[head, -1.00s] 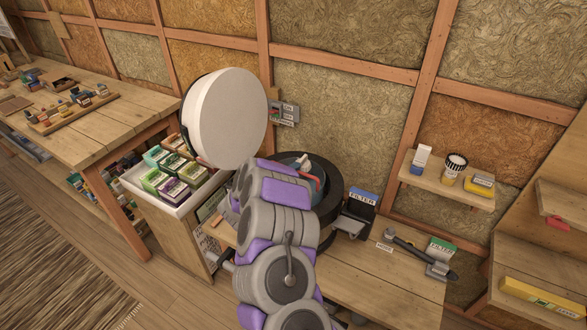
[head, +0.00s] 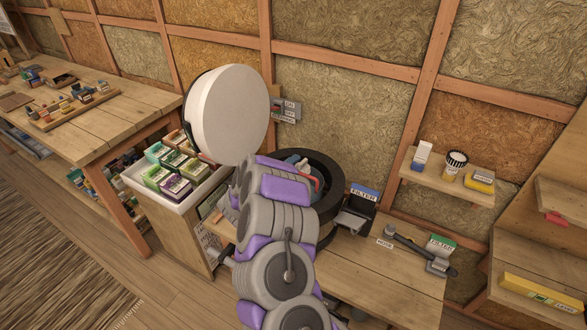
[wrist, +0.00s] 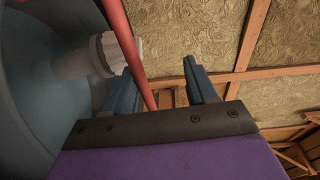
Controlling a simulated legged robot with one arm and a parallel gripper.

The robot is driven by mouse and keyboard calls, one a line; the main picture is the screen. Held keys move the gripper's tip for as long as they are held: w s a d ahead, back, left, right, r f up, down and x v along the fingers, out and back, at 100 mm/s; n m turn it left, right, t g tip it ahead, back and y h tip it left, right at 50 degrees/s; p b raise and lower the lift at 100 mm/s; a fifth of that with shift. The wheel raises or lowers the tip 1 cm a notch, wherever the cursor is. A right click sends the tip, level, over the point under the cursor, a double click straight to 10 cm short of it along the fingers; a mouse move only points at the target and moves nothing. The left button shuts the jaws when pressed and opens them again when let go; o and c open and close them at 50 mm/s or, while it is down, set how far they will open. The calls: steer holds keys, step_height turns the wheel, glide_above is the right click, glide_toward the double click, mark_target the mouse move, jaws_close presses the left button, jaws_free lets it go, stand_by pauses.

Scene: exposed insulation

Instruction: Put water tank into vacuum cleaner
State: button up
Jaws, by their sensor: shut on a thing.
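The vacuum cleaner is a black round body (head: 332,172) on the low bench, its open top behind my arm. The water tank (head: 297,160) is blue-grey with a red handle (head: 315,180); it appears within or just above that opening, and its depth is hidden. In the wrist view the tank (wrist: 35,125) fills the left side, with a pale cap (wrist: 85,57). My gripper (wrist: 158,68) is shut on the red handle (wrist: 130,50), which passes by the left finger. The gripper's fingers are hidden by my arm in the head view.
A large white disc (head: 232,115) with a dark rim stands upright left of the vacuum. A tray (head: 180,205) of boxes is below it. The bench front right is clear.

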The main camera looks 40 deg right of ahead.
steer(key=p+v, duration=0.2)
steer(key=v, duration=1.5)
steer(key=shift+p, duration=0.4)
steer(key=shift+w+a, duration=0.15)
steer(key=shift+a, duration=0.1)
